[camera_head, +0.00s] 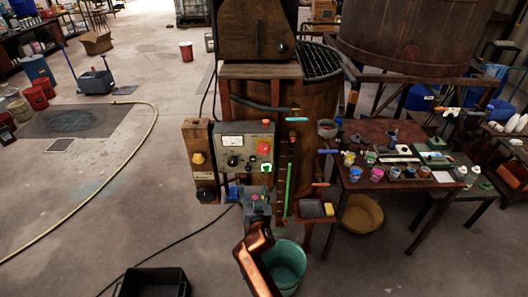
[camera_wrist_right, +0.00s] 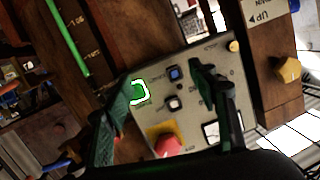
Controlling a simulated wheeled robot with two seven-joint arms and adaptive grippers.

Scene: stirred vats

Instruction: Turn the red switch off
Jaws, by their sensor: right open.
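A grey control panel (camera_head: 232,142) is fixed to the front of the vat stand. A round red switch (camera_head: 263,147) sits on a yellow backing at its right side; it also shows in the right wrist view (camera_wrist_right: 167,146), low between my fingers. Just below it in the head view is a bright green switch with a white border (camera_head: 266,168). My right gripper (camera_head: 255,198) is below the panel, its arm coming from below. In the right wrist view its two dark fingers (camera_wrist_right: 163,85) are apart, with nothing held. I cannot tell whether they touch the panel. My left gripper is not in view.
Left of the panel is a wooden box with a yellow knob (camera_head: 197,158). A teal bucket (camera_head: 287,263) stands on the floor below right. A table with paint pots (camera_head: 376,173) stands at right. Open floor lies to the left, crossed by a hose (camera_head: 92,210).

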